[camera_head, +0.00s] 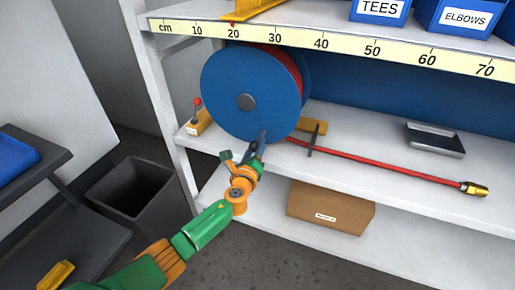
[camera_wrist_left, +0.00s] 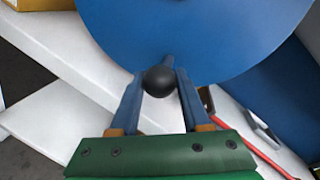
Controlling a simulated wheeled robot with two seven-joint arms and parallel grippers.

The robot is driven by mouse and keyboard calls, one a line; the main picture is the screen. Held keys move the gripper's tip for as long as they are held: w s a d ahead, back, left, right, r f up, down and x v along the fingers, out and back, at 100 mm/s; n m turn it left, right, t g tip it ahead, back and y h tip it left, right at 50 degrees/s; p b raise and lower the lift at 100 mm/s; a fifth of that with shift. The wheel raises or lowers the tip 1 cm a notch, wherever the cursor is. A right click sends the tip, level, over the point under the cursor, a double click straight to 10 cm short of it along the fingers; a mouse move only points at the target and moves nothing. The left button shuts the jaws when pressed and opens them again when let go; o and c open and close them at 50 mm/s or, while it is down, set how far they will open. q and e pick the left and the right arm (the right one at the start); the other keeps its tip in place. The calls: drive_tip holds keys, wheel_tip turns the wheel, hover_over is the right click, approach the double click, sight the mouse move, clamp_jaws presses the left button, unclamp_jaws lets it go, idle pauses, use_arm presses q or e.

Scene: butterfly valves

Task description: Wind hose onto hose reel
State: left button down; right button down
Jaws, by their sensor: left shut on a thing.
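The blue hose reel (camera_head: 225,85) stands on the middle shelf; red hose (camera_head: 273,58) shows wound between its discs. The free hose (camera_head: 390,169) runs right across the shelf to a brass nozzle (camera_head: 474,189). My left gripper (camera_head: 257,146) is at the lower front edge of the reel disc. In the left wrist view, my left gripper (camera_wrist_left: 160,84) is shut on a black ball knob (camera_wrist_left: 159,82) in front of the blue disc (camera_wrist_left: 205,30). In the head view the arm and fingers largely hide the knob. My right gripper is not in view.
A wooden block with a red-tipped lever (camera_head: 199,119) sits left of the reel. A bracket (camera_head: 313,130) stands by the hose. A grey tray (camera_head: 435,140) lies farther right. A cardboard box (camera_head: 330,209) is on the lower shelf. A ruled shelf edge (camera_head: 350,47) is above.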

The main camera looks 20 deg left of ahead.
use_arm(q)
drive_tip(key=shift+a+r, duration=0.1)
drive_tip(key=shift+r, duration=0.05)
drive_tip(key=c, duration=0.7)
unclamp_jaws()
drive_tip(key=o, duration=0.3)
drive_tip(key=shift+w+a, duration=0.1)
drive_tip(key=s+p, duration=0.1)
drive_tip(key=s, duration=0.3)
drive_tip(key=s+d+p, duration=0.1)
drive_tip(key=s, duration=0.1)
drive_tip(key=shift+s+r+p, duration=0.25)
drive_tip(key=shift+s+p, duration=0.05)
drive_tip(key=shift+s, duration=0.25)
drive_tip(key=shift+f, duration=0.1)
